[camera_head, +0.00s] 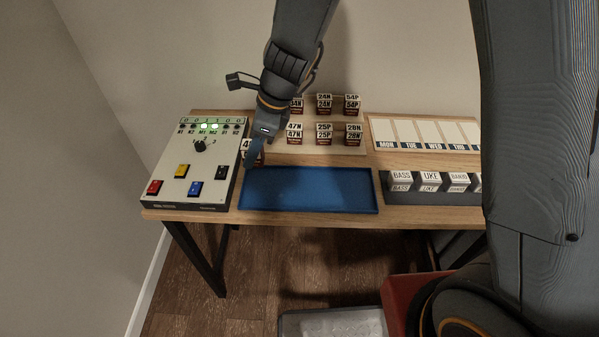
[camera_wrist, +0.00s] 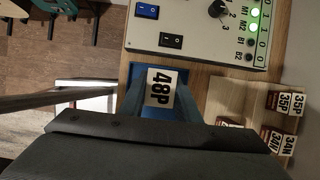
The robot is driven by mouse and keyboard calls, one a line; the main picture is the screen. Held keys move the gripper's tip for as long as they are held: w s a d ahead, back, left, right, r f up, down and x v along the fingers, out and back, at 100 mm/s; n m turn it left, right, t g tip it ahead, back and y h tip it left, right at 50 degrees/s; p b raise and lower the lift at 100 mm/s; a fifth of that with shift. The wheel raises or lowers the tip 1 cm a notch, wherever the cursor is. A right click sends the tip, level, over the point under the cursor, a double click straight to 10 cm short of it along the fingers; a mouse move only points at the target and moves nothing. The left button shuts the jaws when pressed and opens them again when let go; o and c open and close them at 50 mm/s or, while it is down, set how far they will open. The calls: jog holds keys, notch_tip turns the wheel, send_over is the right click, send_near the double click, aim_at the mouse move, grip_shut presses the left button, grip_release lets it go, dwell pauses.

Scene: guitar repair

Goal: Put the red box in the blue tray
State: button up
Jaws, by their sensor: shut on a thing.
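My gripper (camera_head: 257,148) is shut on a small box (camera_head: 246,155) with a white label and dark red lower part. In the wrist view the box (camera_wrist: 161,88) reads 48P and sits between the two fingers (camera_wrist: 160,102). The blue tray (camera_head: 310,190) lies empty at the table's front middle. The held box is at the tray's back left corner; I cannot tell how high it is. In the wrist view blue of the tray (camera_wrist: 137,72) shows around the box, partly hidden by the gripper.
A control panel (camera_head: 200,160) with coloured switches stands left of the tray. A stepped rack (camera_head: 300,146) of similar labelled boxes is behind it. A dark holder (camera_head: 430,196) with white-topped blocks and a weekday board (camera_head: 425,135) are to the right.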

notch_tip(320, 180, down, 10)
jog(key=shift+r+b, duration=0.1)
jog(key=shift+b, duration=0.35)
jog(key=shift+f, duration=0.2)
jog(key=o, duration=1.1)
jog(key=shift+r, duration=0.1)
jog(key=shift+r, duration=0.15)
